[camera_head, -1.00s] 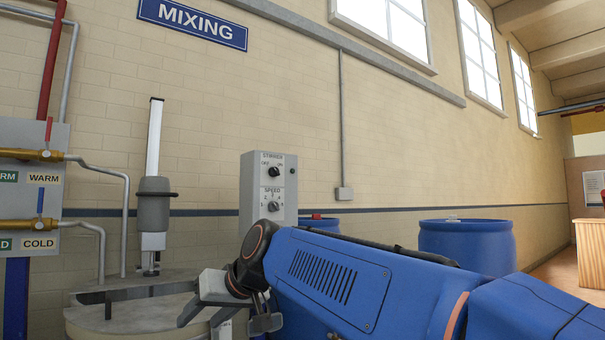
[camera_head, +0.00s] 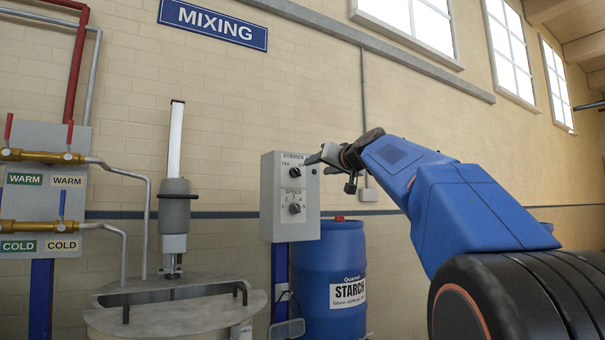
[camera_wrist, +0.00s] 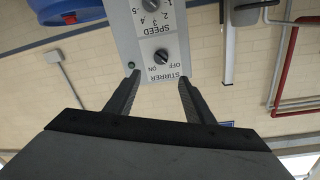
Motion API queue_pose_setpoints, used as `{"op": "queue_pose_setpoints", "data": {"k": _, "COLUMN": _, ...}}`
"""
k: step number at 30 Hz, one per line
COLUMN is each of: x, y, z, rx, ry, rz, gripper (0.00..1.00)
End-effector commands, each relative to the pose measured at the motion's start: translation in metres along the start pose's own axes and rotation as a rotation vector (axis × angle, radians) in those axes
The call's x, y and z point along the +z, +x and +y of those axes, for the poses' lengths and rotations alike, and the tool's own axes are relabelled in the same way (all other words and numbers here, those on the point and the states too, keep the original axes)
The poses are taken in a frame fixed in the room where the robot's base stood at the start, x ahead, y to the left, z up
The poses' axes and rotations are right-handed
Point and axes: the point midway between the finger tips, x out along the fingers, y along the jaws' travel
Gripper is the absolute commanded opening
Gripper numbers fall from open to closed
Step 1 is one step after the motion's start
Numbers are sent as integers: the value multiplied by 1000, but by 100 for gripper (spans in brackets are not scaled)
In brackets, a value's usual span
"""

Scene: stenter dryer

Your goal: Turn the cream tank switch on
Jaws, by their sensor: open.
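A grey control box (camera_head: 278,215) stands beside the cream tank (camera_head: 180,315). Its upper black knob (camera_head: 295,172) is the stirrer switch, with OFF and ON marks. In the wrist view, upside down, the stirrer knob (camera_wrist: 162,57) shows just beyond and between my fingertips; its exact pointing is too small to tell. My gripper (camera_head: 322,165) is open and empty, at the right of the box's upper part in the head view. It appears close to the knob but not around it. In the wrist view my gripper (camera_wrist: 159,76) has both fingers spread towards the STIRRER label.
A speed knob (camera_head: 295,208) sits below the stirrer knob. A small green lamp (camera_wrist: 131,65) is near one finger. A blue starch barrel (camera_head: 325,280) stands right of the box. The stirrer column (camera_head: 174,210) and valve panel (camera_head: 45,190) are to the left.

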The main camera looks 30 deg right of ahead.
Motion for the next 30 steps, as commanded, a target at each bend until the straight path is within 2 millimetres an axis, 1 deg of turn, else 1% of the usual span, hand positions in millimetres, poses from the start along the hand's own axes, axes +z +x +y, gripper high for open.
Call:
{"op": "queue_pose_setpoints", "data": {"k": 1, "x": 1, "y": 10, "z": 0, "rx": -2, "ry": 2, "rz": -2, "gripper": 49}}
{"op": "queue_pose_setpoints", "data": {"k": 6, "x": 1, "y": 40, "z": -1, "rx": -2, "ry": 1, "rz": -2, "gripper": 49}}
{"op": "queue_pose_setpoints", "data": {"k": 21, "x": 2, "y": 119, "z": 0, "rx": -1, "ry": 0, "rz": -2, "gripper": 49}}
{"op": "queue_pose_setpoints", "data": {"k": 24, "x": 1, "y": 131, "z": 0, "rx": -1, "ry": 1, "rz": -2, "gripper": 49}}
{"op": "queue_pose_setpoints", "data": {"k": 30, "x": 2, "y": 146, "z": -1, "rx": -1, "ry": 1, "rz": -2, "gripper": 49}}
